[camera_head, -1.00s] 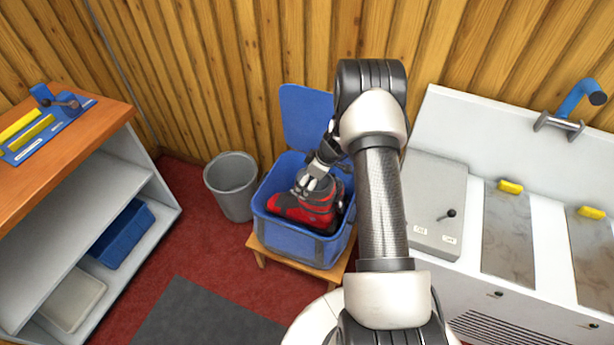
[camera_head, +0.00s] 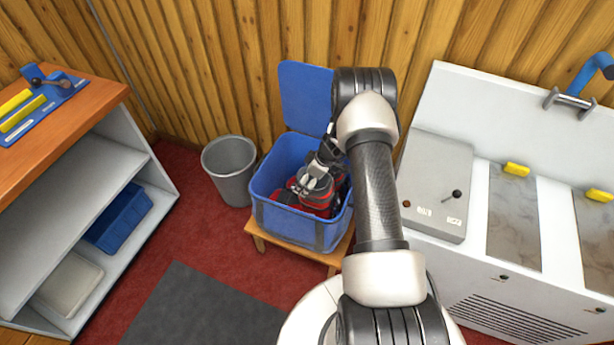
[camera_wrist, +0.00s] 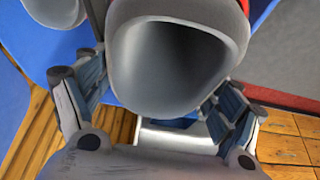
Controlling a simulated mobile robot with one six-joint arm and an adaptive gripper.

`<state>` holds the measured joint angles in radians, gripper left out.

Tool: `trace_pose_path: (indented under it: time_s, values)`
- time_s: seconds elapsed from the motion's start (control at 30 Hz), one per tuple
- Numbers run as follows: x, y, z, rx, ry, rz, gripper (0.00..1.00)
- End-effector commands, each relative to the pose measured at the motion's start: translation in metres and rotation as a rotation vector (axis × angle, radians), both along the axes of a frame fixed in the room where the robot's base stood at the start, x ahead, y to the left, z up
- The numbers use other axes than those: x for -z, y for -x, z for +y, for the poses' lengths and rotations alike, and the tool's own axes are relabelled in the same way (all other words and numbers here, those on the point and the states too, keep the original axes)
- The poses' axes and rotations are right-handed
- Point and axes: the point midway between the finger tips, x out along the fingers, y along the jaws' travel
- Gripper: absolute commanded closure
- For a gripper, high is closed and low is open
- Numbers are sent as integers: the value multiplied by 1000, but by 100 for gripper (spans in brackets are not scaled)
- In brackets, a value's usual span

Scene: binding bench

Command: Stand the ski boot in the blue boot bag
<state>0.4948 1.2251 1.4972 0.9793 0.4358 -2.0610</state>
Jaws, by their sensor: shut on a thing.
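The red and grey ski boot (camera_head: 318,198) is inside the blue boot bag (camera_head: 298,228), its toe side towards the left. The bag's front wall hides the boot's lower part, so I cannot tell whether the sole touches the bottom. My gripper (camera_head: 316,180) is shut on the boot's upper part, within the bag's opening. In the wrist view the grey open top of the boot (camera_wrist: 178,62) fills the middle, with a finger of my gripper (camera_wrist: 152,95) at each side. The bag's blue lid (camera_head: 306,97) stands open behind.
The bag rests on a low wooden stool (camera_head: 262,240). A grey bin (camera_head: 230,170) stands close to its left. A white machine with a grey panel (camera_head: 438,185) is to the right, and the plank wall is behind. An orange-topped bench (camera_head: 85,115) is at far left.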

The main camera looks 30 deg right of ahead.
Motion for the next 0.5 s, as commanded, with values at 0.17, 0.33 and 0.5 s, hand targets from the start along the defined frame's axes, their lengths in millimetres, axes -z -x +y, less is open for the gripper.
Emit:
trace_pose_path:
  time_s: [0.17,0.33,0.5]
  values:
    - [19,-1,0,1,-1,-2,82]
    - [34,-2,-1,0,1,-3,82]
    - [52,-2,0,0,-1,-3,82]
